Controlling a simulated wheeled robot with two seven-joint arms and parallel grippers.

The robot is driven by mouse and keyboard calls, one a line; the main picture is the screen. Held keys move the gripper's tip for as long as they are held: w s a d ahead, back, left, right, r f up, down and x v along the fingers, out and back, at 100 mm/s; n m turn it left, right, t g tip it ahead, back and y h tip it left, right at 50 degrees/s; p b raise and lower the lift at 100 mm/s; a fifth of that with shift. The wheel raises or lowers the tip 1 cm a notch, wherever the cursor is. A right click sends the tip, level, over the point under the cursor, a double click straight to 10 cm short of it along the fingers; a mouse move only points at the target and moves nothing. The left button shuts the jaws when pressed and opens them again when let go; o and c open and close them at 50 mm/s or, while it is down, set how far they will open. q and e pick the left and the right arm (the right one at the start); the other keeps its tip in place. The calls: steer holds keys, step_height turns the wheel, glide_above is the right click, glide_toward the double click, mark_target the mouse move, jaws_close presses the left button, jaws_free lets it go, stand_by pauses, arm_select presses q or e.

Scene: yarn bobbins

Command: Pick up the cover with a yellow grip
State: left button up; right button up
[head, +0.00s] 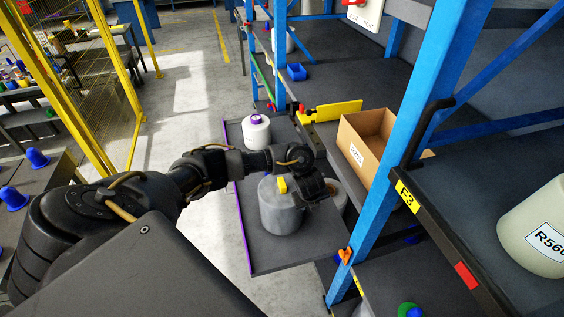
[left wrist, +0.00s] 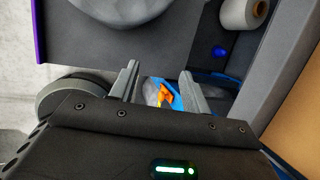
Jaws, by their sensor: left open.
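The grey, round cover (head: 279,217) with a small yellow grip (head: 282,185) on top stands upright on the dark tray (head: 265,257) in the head view. My left gripper (head: 320,193) is just right of the yellow grip, open and empty; its arm reaches over behind the cover. In the left wrist view the open fingers (left wrist: 160,84) have nothing between them close up. A grey round body (left wrist: 120,8), apparently the cover, is cut off at the top edge there, and its yellow grip is out of sight. My right gripper is not in view.
A white bobbin with a purple top (head: 257,132) stands at the tray's far end. Another pale round bobbin is partly hidden behind my left gripper. A cardboard box (head: 350,163) and a blue rack post (head: 398,155) stand to the right. The tray's front is clear.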

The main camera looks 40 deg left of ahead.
arm_select(q)
steer(key=w+a+r+g+y, duration=0.1)
steer(key=a+r+y, duration=0.35)
steer(key=a, duration=0.75)
steer(key=h+b, duration=0.2)
steer(key=b, duration=0.2)
glide_above(283, 183)
steer(key=s+d, duration=0.1)
steer(key=d, duration=0.1)
step_height(283, 183, down, 3)
steer(key=shift+s+a+f+m, duration=0.1)
steer(key=shift+m, duration=0.2)
steer(key=shift+w+a+f+g+b, duration=0.25)
steer(key=shift+a+f+g+b, duration=0.05)
steer(key=shift+f+b, duration=0.25)
steer(key=shift+f, duration=0.2)
steer(key=shift+b+x, duration=0.9)
steer(key=shift+x, duration=1.45)
steer(key=shift+s, duration=0.25)
steer(key=shift+d, duration=0.1)
steer(key=shift+c, duration=0.2)
jaws_close()
